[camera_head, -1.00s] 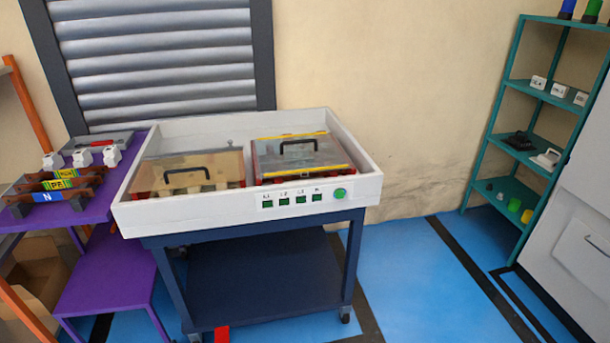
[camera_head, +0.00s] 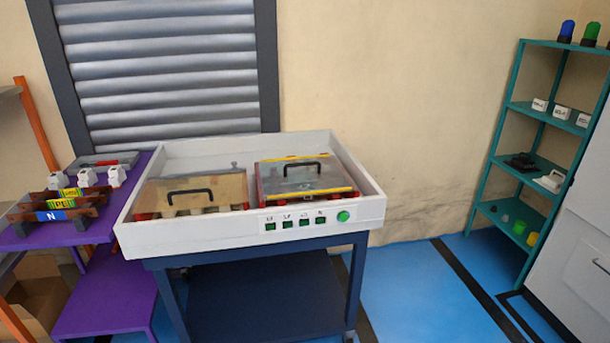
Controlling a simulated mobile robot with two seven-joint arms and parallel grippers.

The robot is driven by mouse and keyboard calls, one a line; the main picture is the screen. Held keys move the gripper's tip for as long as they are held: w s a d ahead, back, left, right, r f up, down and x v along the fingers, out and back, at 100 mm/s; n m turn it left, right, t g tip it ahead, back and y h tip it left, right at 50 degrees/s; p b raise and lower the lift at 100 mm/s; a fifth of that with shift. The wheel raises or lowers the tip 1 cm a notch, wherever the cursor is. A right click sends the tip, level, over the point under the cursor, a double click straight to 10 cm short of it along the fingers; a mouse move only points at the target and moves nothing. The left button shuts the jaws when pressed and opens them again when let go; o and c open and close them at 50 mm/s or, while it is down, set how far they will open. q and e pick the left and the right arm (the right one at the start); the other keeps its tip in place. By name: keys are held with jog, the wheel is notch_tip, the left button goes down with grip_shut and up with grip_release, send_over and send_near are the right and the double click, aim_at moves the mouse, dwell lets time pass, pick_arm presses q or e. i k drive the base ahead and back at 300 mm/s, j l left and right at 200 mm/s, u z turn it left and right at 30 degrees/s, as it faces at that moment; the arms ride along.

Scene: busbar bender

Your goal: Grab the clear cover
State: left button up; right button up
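Two see-through covers with black handles lie in the white tray-topped bench (camera_head: 190,238). The left clear cover (camera_head: 225,186) looks brownish and rests over a red and white part. The right clear cover (camera_head: 335,178) looks greyer, has yellow edge strips and sits over a red-sided box. I cannot tell from the picture which one the task names. Both lie low inside the tray walls. Neither of my grippers is in view.
A purple table (camera_head: 120,210) with busbar parts and white blocks stands left of the bench. A teal shelf (camera_head: 520,190) with small items stands at the right, beside a white cabinet (camera_head: 580,240). Blue floor (camera_head: 410,290) between bench and shelf is clear.

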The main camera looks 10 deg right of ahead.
aim_at(290, 177)
jog(key=i+l, duration=0.3)
jog(key=l, duration=0.15)
jog(key=i+l, duration=0.3)
jog(key=l, duration=0.15)
jog(key=i+l, duration=0.3)
jog(key=l, duration=0.15)
